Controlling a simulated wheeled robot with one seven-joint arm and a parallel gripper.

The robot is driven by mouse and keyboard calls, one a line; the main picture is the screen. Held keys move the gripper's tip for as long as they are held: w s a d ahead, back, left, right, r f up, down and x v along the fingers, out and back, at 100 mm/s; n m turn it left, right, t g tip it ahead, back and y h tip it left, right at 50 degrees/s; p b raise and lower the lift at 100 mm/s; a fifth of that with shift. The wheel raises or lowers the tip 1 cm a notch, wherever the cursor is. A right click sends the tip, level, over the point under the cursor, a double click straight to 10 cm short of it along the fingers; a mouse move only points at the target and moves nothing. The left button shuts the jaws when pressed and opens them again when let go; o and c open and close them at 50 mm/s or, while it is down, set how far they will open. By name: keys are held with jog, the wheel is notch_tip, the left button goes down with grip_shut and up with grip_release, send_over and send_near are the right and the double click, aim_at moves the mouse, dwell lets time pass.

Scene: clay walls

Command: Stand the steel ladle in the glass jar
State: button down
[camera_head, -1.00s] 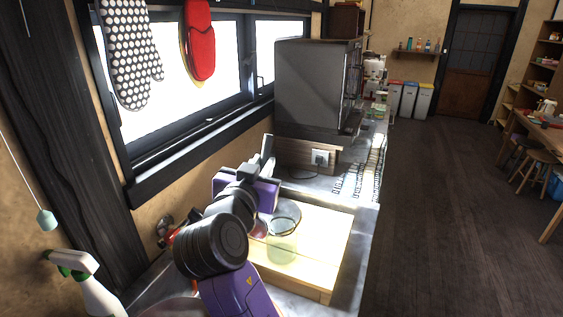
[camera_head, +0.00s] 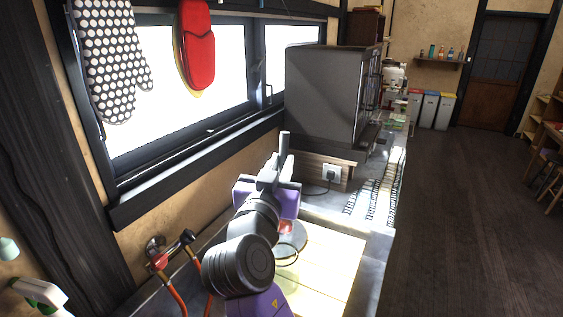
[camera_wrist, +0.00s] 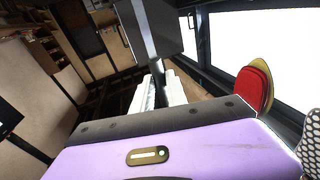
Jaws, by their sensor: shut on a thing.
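My gripper (camera_head: 277,168) is above the far left part of the pale board in the head view, shut on a thin grey piece that looks like the steel ladle's handle. In the wrist view this dark strip (camera_wrist: 154,68) rises between the pale fingertips. The ladle's bowl cannot be made out clearly. The glass jar (camera_head: 288,256) stands on the board, nearer than the gripper. My arm hides its left and lower parts. A rounded rim shows just behind the jar; I cannot tell what it belongs to.
The pale board (camera_head: 335,262) lies on the counter, its right part clear. A red-handled tap or hose fitting (camera_head: 165,262) is at the left by the wall. A grey oven-like box (camera_head: 325,95) stands beyond, near a wall socket (camera_head: 332,175). A window runs along the left.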

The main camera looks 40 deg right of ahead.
notch_tip(320, 180, down, 14)
jog(key=b, duration=1.2)
dwell(0.4)
jog(key=shift+r, duration=0.1)
jog(key=c, duration=1.3)
grip_release()
jog(key=shift+o, duration=0.2)
jog(key=b+v, duration=0.1)
jog(key=v, duration=0.6)
jog(key=shift+s+a+b, duration=0.25)
jog(key=shift+a+b, duration=0.05)
jog(key=shift+s, duration=0.1)
